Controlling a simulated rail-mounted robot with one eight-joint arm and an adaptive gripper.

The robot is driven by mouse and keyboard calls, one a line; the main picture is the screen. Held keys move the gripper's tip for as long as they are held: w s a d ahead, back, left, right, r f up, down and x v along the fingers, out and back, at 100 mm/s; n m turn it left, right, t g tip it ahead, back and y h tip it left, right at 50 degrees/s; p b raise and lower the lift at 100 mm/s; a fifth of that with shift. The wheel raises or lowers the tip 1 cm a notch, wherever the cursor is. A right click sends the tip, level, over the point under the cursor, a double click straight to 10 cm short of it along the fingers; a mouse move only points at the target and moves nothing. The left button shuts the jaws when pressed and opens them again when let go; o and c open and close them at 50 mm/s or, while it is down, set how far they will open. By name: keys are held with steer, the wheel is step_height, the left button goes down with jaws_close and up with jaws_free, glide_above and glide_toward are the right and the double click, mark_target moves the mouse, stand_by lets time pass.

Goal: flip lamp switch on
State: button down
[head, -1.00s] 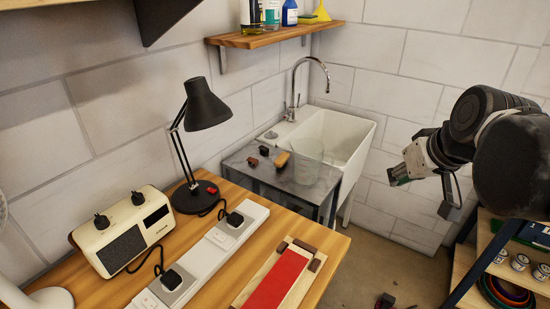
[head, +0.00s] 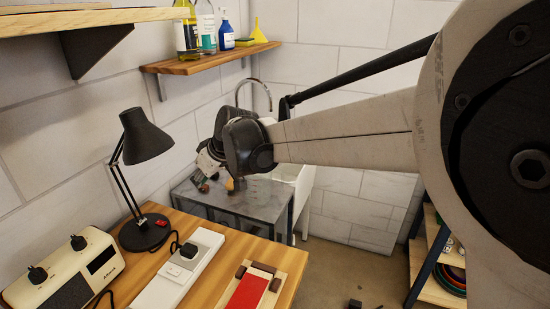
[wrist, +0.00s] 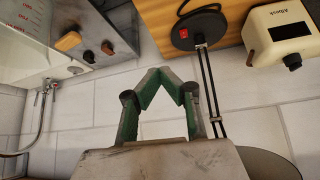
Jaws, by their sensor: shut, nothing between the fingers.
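The black desk lamp (head: 146,140) stands on the wooden bench. Its round base carries a small red switch (head: 162,223). The switch also shows in the wrist view (wrist: 184,33), at the top on the black base; which way it is set is too small to tell. My gripper (wrist: 162,76) is shut and empty in the wrist view, its green-padded fingers meeting at the tips. In the head view my gripper (head: 203,178) is partly hidden by my arm, right of the lamp and over the grey side table; it appears apart from the lamp.
A cream radio (head: 75,272) stands left of the lamp. A white power strip (head: 180,270) with a black plug and a red-topped block (head: 246,292) lie to its right. The grey side table (head: 250,203) holds small items beside the sink. A shelf of bottles (head: 205,58) hangs above.

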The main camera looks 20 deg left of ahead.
steer(key=s+a+f+n+g, duration=0.1)
steer(key=s+a+f, duration=0.2)
steer(key=a, duration=0.5)
steer(key=shift+s+a+f+n, duration=0.2)
steer(key=shift+f+n, duration=0.1)
steer(key=shift+n, duration=0.1)
glide_above(161, 223)
steer(key=d, duration=0.1)
step_height(161, 223, down, 8)
steer(key=shift+d, duration=0.15)
steer(key=shift+d+f+p, duration=0.2)
steer(key=shift+f+p, duration=0.15)
steer(key=shift+f, duration=0.75)
steer(key=shift+d+f, duration=0.1)
steer(key=shift+f, duration=0.7)
